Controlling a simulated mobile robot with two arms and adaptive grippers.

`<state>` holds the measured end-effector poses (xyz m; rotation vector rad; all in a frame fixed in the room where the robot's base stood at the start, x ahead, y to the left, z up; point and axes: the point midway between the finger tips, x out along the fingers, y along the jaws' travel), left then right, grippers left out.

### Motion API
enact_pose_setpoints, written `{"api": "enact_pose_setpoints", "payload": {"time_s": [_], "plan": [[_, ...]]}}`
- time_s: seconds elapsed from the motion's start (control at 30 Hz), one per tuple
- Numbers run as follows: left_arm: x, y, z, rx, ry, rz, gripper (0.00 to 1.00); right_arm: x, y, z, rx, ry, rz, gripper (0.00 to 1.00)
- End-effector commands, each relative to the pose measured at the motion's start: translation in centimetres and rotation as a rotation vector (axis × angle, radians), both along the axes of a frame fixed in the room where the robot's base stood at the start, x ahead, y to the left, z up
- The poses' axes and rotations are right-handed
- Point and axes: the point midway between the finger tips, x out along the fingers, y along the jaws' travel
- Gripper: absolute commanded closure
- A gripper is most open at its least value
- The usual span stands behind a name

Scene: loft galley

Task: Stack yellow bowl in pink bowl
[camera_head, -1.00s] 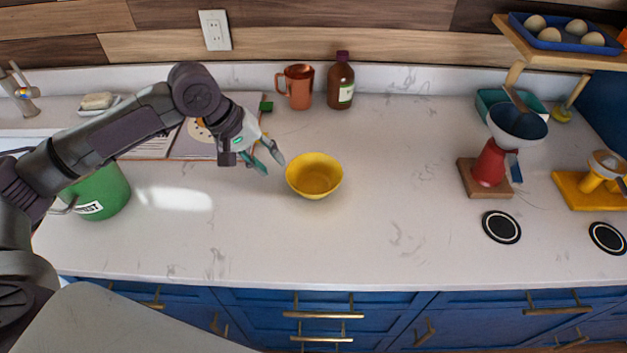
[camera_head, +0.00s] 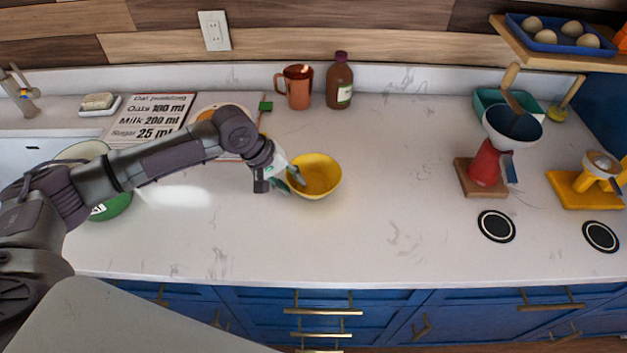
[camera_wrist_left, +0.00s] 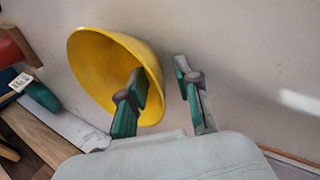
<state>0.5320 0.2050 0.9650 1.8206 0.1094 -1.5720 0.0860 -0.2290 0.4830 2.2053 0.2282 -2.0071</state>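The yellow bowl (camera_head: 318,180) stands upright on the white counter, in the middle of the head view. It also shows in the left wrist view (camera_wrist_left: 92,68). My left gripper (camera_head: 290,181) is at the bowl's left rim. In the left wrist view the left gripper (camera_wrist_left: 161,74) is open, with one finger inside the bowl and the other outside, the bowl's wall between them. A gap shows between wall and outer finger. I see no pink bowl in any view. My right gripper is not in view.
A copper mug (camera_head: 298,88) and a brown bottle (camera_head: 339,82) stand behind the bowl. A green pot (camera_head: 117,206) is partly hidden behind my left arm. A red grinder (camera_head: 487,163) stands at the right. The counter right of the bowl is clear.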

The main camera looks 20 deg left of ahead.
Motion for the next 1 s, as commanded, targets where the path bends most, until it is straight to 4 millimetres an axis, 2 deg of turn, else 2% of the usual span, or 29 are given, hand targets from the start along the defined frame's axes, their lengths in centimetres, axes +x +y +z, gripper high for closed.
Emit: {"api": "enact_pose_setpoints", "payload": {"time_s": [0.03,0.23,0.77,1.0], "plan": [[0.0,0.0,0.0,0.0,0.0,0.0,0.67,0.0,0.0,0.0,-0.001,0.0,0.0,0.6],[0.0,0.0,0.0,0.0,0.0,0.0,1.0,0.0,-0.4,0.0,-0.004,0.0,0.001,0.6],[0.1,0.0,0.3,-0.001,-0.003,0.001,1.0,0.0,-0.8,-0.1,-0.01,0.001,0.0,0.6],[0.1,0.0,2.4,-0.002,-0.006,0.001,1.0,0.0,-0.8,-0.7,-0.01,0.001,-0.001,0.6]]}}
